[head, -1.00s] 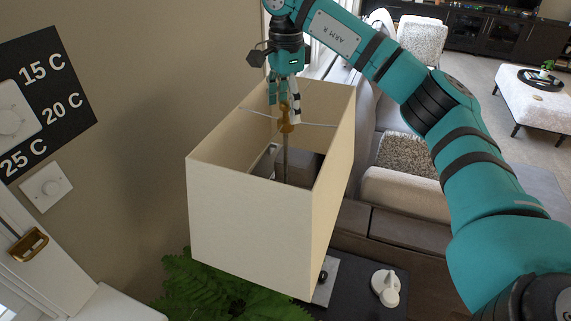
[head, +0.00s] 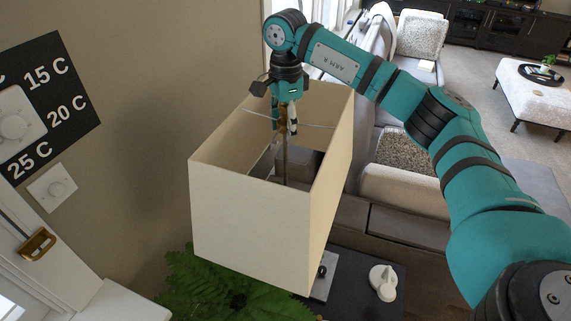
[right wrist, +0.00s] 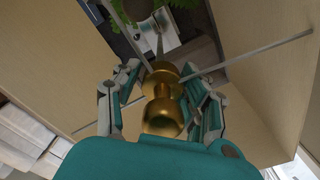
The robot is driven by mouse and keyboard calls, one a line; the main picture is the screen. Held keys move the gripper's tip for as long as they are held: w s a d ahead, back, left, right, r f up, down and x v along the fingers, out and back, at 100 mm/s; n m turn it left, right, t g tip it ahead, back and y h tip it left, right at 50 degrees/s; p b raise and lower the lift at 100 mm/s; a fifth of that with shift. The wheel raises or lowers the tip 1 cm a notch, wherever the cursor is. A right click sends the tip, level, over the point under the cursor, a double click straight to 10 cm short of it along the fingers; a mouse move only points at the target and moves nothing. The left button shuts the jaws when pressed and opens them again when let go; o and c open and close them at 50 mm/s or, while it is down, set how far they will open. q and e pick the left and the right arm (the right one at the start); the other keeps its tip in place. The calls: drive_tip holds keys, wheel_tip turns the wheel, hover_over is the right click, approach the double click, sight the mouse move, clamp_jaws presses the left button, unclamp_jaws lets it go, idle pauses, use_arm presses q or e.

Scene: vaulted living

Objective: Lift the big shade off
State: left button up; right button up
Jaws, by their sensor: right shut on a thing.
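The big shade (head: 250,222) is a cream, open-topped box in the middle of the head view, around a lamp pole (head: 284,165). Thin wire arms cross its top; one shows in the right wrist view (right wrist: 255,50). A brass finial (right wrist: 162,108) sits where the wires meet. My right gripper (head: 285,128) reaches down into the shade's open top. Its fingers are on both sides of the finial and shut on it. The shade's lower rim is above a dark table. My left gripper is out of view.
A green fern (head: 225,285) is below the shade. A small white object (head: 383,282) stands on the dark table (head: 350,265). The wall with a temperature dial panel (head: 45,105) is close on the left. A sofa (head: 405,190) is behind on the right.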

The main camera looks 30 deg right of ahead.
clamp_jaws()
drive_tip(key=shift+r, duration=0.1)
drive_tip(key=shift+w+r+b, duration=0.1)
drive_tip(key=shift+r+b, duration=0.2)
drive_tip(key=shift+r, duration=0.25)
wheel_tip(320, 180, up, 4)
drive_tip(key=shift+r+b, duration=0.2)
drive_tip(key=shift+b, duration=0.55)
wheel_tip(320, 180, up, 9)
drive_tip(key=shift+r+p, duration=0.2)
drive_tip(key=shift+p, duration=0.25)
wheel_tip(320, 180, up, 13)
drive_tip(key=p, duration=0.4)
